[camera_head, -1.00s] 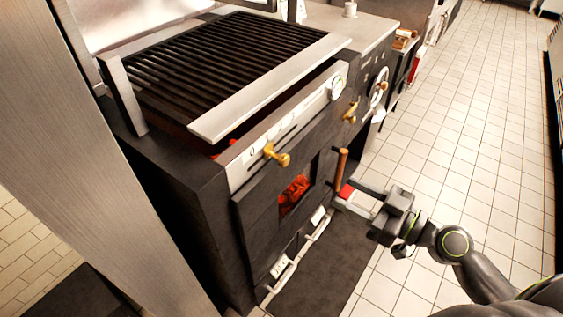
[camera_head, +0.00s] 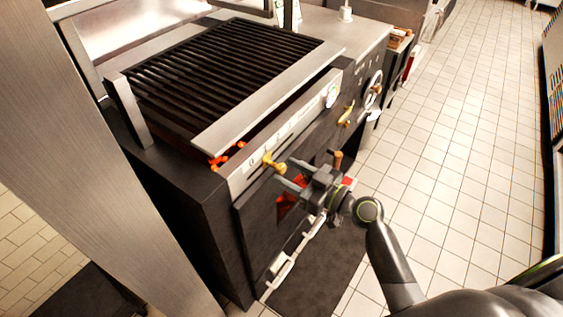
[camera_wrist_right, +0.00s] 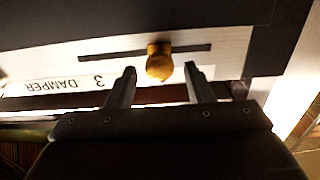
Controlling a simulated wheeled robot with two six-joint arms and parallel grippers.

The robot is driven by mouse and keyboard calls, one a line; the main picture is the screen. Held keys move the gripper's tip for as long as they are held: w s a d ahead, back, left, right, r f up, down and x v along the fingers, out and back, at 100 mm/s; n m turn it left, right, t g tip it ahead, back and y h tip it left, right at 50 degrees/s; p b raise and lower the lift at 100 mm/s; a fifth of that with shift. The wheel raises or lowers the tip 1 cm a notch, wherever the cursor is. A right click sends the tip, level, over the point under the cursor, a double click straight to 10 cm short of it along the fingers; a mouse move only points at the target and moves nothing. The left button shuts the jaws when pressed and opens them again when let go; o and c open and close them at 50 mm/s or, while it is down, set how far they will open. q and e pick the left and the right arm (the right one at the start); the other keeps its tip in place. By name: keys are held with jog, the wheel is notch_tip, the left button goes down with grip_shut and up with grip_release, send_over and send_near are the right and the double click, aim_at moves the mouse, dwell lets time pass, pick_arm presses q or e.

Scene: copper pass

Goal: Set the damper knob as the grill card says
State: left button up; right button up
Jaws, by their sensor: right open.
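The damper knob (camera_head: 270,161) is a brass knob on the pale plate on the grill's front. In the right wrist view the knob (camera_wrist_right: 159,62) sits in a dark slot, and the upside-down words "DAMPER" and "3" (camera_wrist_right: 62,83) show on the plate. My right gripper (camera_head: 284,171) is just in front of the knob in the head view. In the right wrist view its two fingers (camera_wrist_right: 160,70) are open, one on each side of the knob, with gaps showing. I cannot make out a grill card. My left gripper is out of view.
The black grill grate (camera_head: 220,75) lies above the front panel. Glowing coals (camera_head: 287,197) show in the opening below, partly behind my right gripper. A second brass handle (camera_head: 346,115), a round gauge (camera_head: 332,95) and a handwheel (camera_head: 373,88) are farther right. The tiled floor (camera_head: 450,190) is clear.

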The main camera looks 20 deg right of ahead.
aim_at(274, 164)
jog(key=shift+x, duration=1.45)
grip_shut()
